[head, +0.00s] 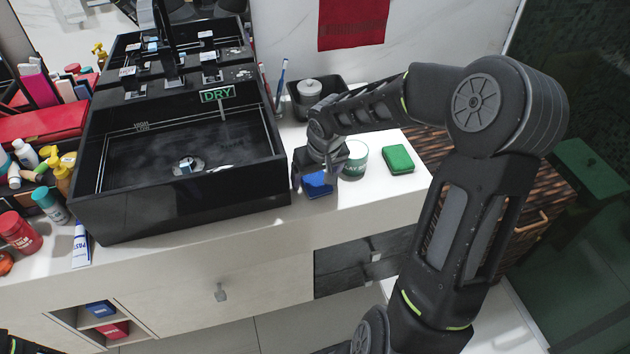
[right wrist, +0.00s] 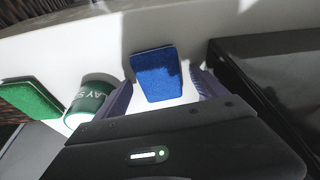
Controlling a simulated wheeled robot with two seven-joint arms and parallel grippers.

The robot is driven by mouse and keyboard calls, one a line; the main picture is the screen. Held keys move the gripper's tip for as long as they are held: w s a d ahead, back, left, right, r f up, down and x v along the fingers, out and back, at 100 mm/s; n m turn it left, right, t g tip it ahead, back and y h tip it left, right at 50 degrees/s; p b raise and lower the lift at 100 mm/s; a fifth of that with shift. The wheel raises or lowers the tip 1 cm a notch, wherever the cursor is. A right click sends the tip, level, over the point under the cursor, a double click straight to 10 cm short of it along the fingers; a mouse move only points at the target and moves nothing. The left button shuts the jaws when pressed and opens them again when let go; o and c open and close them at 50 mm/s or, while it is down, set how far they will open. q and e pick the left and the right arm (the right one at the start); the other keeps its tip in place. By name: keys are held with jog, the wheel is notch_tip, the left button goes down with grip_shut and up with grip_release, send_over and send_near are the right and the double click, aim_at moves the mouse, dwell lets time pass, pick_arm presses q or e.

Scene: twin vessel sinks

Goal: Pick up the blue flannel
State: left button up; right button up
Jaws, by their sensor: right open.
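The blue flannel (head: 317,185) lies on the white counter just right of the black sink. In the right wrist view the blue flannel (right wrist: 157,72) shows as a thick folded block between and beyond the two fingers. My right gripper (head: 316,173) is over it, pointing down, and partly covers it in the head view. In the right wrist view the right gripper (right wrist: 163,90) is open, with one finger on each side of the flannel and bare counter showing between. Whether the fingers touch it is not clear.
A white and green cup (head: 355,158) stands close right of the gripper, with a green flannel (head: 398,159) beyond it. The black sink (head: 180,200) wall rises close on the left. A dark bin (head: 300,105) stands behind. Another blue item (head: 100,309) lies in a shelf below.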

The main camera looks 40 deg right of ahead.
jog(key=shift+f+b, duration=0.15)
jog(key=shift+b, duration=0.15)
dwell(0.7)
jog(key=shift+c, duration=0.4)
jog(key=c, duration=1.3)
